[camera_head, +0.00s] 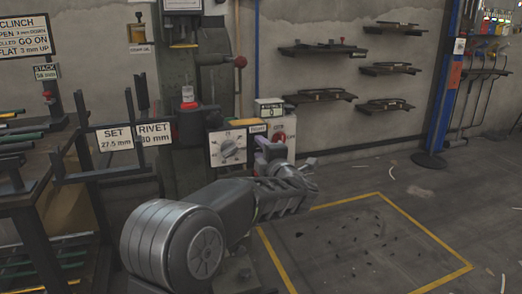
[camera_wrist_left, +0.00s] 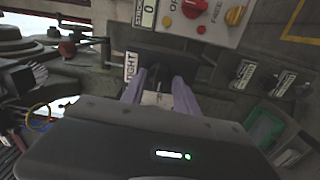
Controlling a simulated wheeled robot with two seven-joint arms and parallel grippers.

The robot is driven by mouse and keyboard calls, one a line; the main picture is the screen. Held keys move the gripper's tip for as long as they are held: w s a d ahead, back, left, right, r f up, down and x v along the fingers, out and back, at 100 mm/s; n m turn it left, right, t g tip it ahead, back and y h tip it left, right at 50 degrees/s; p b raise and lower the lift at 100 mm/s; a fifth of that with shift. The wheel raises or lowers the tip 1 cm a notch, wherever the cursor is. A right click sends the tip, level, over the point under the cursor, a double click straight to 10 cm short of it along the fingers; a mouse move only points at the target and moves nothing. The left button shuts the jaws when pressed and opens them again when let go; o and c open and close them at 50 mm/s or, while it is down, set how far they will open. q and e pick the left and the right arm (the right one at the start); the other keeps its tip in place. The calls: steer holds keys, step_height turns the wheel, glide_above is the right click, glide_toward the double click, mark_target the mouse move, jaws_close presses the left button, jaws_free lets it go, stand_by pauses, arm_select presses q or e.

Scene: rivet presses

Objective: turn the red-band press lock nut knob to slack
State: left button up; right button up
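The press (camera_head: 180,70) is a tall grey-green column with a red-and-white cylinder (camera_head: 188,97) on it. My left gripper (camera_head: 268,152) is in front of its lower control area, its lilac fingers turned toward the press. In the left wrist view the gripper (camera_wrist_left: 158,84) has its two fingers apart. A dark knob-like part (camera_wrist_left: 156,74) shows between or just beyond the fingertips; I cannot tell whether they touch it. A white label reading TIGHT (camera_wrist_left: 130,67) is beside the left finger. In the head view the gripper hides the knob area. My right gripper is not in view.
A white dial panel (camera_head: 228,147) is just left of the gripper. A counter box (camera_head: 268,107) and a control box with a red knob (camera_head: 280,136) stand close behind it. A dark rack with SET and RIVET signs (camera_head: 115,139) is at left.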

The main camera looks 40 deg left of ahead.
arm_select(q)
steer(key=p+v, duration=0.1)
steer(key=v, duration=0.6)
steer(key=shift+s+d+p, duration=0.2)
steer(key=shift+d+p, duration=0.1)
steer(key=shift+p, duration=0.1)
